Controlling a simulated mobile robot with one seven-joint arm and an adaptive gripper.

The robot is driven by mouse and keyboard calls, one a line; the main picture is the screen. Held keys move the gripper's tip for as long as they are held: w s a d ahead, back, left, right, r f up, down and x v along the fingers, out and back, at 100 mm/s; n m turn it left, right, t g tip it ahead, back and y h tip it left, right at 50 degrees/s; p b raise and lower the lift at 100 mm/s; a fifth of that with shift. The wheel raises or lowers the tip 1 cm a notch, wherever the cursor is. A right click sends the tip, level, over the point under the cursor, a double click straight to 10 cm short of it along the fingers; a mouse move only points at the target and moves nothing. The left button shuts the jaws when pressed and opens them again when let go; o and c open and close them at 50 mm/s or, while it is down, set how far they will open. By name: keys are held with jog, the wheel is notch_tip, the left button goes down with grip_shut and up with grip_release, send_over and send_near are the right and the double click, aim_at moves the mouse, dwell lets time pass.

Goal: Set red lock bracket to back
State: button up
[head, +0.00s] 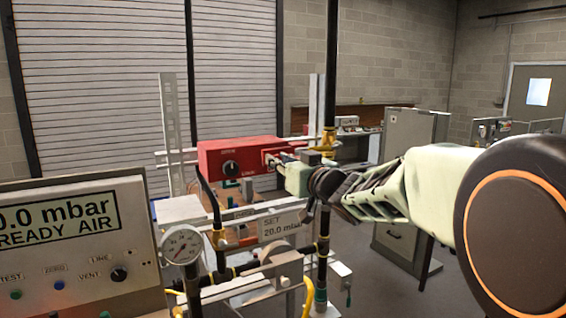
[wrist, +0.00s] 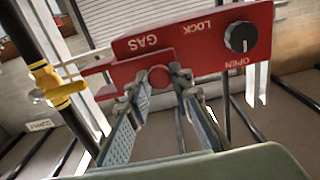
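A red bracket (head: 240,155) stands on the bench rig with a black knob (head: 231,167). In the wrist view, the red plate (wrist: 190,45) reads GAS, LOCK and OPEN upside down, with the knob (wrist: 241,37) at its right. A rounded red part (wrist: 159,78) projects below the plate toward me. My gripper (wrist: 160,82) has its two fingers apart on either side of this part; I cannot tell whether they touch it. In the head view, my gripper (head: 280,164) reaches in from the right, its tips at the bracket's right end.
A yellow-handled valve (wrist: 57,87) on a black pipe stands left of my fingers in the wrist view. A gauge (head: 181,245), pipes and a SET 20.0 mbar sign (head: 281,225) lie below the bracket. A display panel (head: 80,250) fills the front left.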

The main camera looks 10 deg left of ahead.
jog(key=o, duration=0.4)
jog(key=shift+c, duration=0.2)
jog(key=v, duration=0.7)
jog(key=shift+s+d, duration=0.2)
jog(key=shift+s, duration=0.05)
jog(key=shift+f, duration=0.1)
